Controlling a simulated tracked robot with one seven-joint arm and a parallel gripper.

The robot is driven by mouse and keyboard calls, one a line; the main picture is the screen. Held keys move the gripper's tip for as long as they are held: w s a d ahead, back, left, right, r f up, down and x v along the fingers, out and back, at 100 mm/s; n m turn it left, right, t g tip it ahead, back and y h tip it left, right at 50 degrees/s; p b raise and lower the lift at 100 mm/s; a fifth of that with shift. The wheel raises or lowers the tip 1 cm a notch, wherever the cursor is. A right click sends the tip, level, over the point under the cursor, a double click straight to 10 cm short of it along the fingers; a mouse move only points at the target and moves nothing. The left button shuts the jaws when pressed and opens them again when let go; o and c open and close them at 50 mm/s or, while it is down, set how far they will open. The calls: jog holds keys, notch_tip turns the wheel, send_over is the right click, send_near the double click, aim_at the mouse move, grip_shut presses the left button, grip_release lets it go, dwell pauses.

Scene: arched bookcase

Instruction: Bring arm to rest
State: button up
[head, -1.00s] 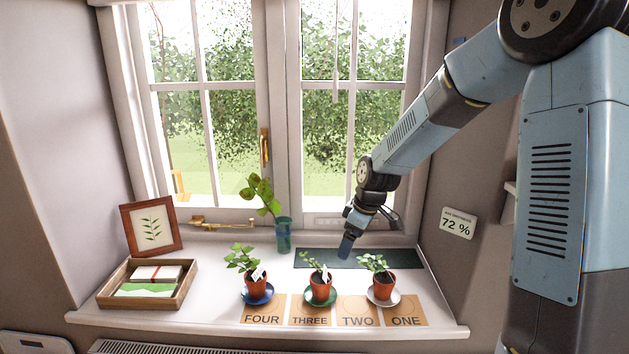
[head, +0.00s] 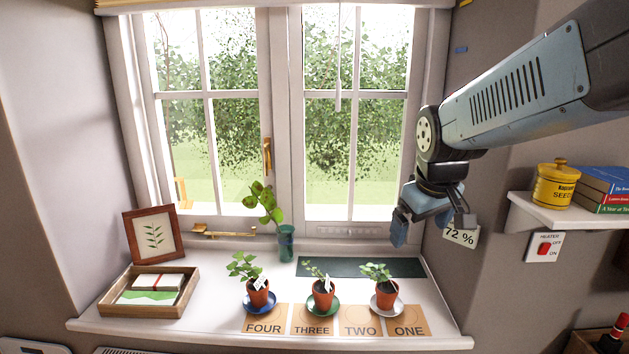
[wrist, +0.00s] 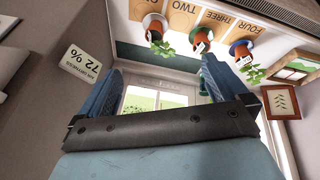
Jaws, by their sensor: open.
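My gripper (head: 432,225) is raised in front of the right side of the window, above the right end of the sill. In the wrist view my gripper (wrist: 160,88) has its two blue fingers apart with nothing between them. Three potted plants stand in a row on the sill below: one on a blue saucer (head: 259,303), one on a green saucer (head: 323,303) and one on a white saucer (head: 385,303). My gripper is apart from all of them. Its far finger is partly hidden in the head view.
A wooden tray (head: 190,300) and a picture frame (head: 153,235) are at the left. A shelf (head: 550,217) with a yellow tin (head: 556,187) and books (head: 606,189) juts out at the right.

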jog(key=s+d+r+m, duration=0.1)
jog(key=s+m, duration=0.1)
jog(key=s, duration=0.3)
jog(key=s+d+r+m+t, duration=0.1)
jog(key=s+d+r+m, duration=0.1)
jog(key=s, duration=0.4)
jog(key=shift+d, duration=0.25)
dwell(0.3)
